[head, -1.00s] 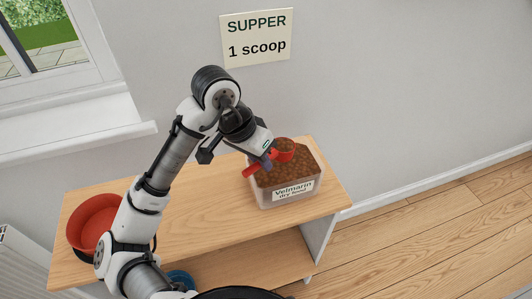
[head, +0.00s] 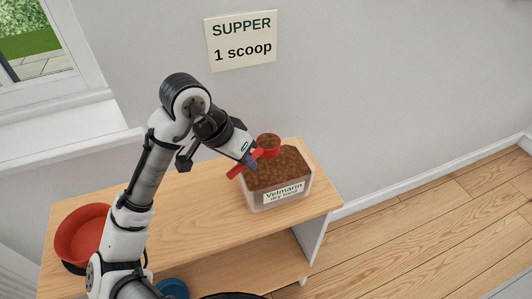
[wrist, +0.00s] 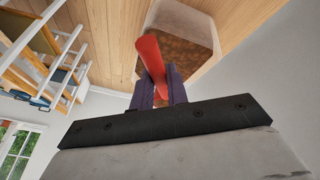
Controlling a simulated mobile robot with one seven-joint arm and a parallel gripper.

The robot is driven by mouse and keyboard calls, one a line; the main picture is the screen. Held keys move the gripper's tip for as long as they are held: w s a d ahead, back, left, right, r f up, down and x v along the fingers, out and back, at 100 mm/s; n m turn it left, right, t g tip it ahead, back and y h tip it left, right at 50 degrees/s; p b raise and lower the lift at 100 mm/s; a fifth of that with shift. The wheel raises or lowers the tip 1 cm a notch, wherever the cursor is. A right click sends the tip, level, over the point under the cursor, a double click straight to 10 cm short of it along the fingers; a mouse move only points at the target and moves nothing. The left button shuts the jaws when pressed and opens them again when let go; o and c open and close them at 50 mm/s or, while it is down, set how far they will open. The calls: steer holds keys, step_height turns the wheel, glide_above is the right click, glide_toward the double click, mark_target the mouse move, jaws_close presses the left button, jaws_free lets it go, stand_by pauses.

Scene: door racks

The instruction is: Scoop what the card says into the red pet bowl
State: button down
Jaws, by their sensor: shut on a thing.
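The card (head: 241,41) on the wall reads "SUPPER 1 scoop". My gripper (head: 249,161) is shut on the red handle of a scoop (head: 269,143). The scoop's cup holds brown food and is above the far side of the food bin (head: 250,194). The clear bin is labelled "Velmarin dry food" and is filled with brown kibble (head: 281,171). The red pet bowl (head: 81,236) is at the left end of the bench, partly hidden by my arm. In the wrist view the red handle (wrist: 150,52) is between the fingers, and the bin (wrist: 187,22) is beyond.
The wooden bench top (head: 190,205) is clear between the bowl and the bin. A blue round thing (head: 173,288) is low at the front, partly hidden by my arm. A window sill (head: 75,140) juts out at the left. A wall is behind.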

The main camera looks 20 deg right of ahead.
steer(key=shift+w+a, duration=0.55)
steer(key=shift+w, duration=0.25)
steer(key=shift+s+d+p, duration=0.15)
steer(key=shift+s+d, duration=0.25)
steer(key=shift+s, duration=0.25)
steer(key=shift+s+d+p, duration=0.15)
steer(key=shift+s+d, duration=0.25)
steer(key=shift+s, duration=0.2)
steer(key=shift+w+a, duration=0.1)
steer(key=shift+w, duration=0.05)
steer(key=shift+w+a, duration=0.35)
steer(key=shift+w, duration=0.2)
steer(key=shift+w+a, duration=0.3)
steer(key=shift+w, duration=0.25)
steer(key=shift+s, duration=0.1)
